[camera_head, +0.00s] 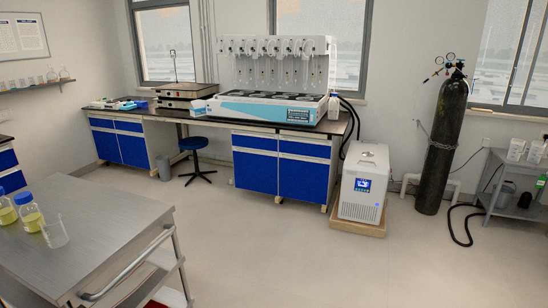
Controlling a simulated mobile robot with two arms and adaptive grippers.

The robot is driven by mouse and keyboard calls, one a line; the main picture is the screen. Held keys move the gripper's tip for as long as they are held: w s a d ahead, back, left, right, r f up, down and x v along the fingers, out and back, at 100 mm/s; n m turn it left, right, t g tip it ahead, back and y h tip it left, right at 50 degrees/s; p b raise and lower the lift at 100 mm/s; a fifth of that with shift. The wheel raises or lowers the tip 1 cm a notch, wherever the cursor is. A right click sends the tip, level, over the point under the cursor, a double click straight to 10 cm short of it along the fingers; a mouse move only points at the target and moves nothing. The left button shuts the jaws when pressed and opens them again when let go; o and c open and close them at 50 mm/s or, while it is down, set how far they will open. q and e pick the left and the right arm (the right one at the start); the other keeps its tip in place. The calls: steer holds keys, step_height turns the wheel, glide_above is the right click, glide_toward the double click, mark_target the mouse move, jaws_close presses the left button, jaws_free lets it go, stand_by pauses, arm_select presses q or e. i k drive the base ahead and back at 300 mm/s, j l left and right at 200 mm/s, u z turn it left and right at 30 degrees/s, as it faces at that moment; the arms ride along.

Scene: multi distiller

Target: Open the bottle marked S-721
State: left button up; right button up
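Two clear bottles with yellow liquid stand on the metal cart (110,235) at the lower left. One bottle (29,214) is fully in view with a cap on it; the other bottle (6,213) is cut by the left picture edge. No marking S-721 can be read on either, so I cannot tell which bottle bears it. Neither of my grippers is in view.
An empty-looking glass beaker (55,233) stands beside the bottles. The cart has a rail handle (130,268). A distiller (265,105) stands on the far bench, with a white chiller (363,185) and dark gas cylinder (443,145) to its right. The middle floor is clear.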

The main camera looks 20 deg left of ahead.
mark_target(29, 213)
steer(key=k+j, duration=0.2)
steer(key=j, duration=0.45)
steer(key=k+j+u, duration=0.1)
steer(key=j, duration=0.55)
steer(key=k+j+u, duration=0.1)
steer(key=k+j, duration=0.15)
steer(key=j, duration=0.4)
steer(key=k+j, duration=0.15)
steer(key=j, duration=0.5)
steer(key=k+j+u, duration=0.1)
steer(key=j, duration=0.55)
steer(key=k+j, duration=0.2)
steer(key=j, duration=0.5)
steer(key=k+j+u, duration=0.1)
steer(key=j, duration=0.55)
steer(key=k+j+u, duration=0.1)
steer(key=j, duration=0.6)
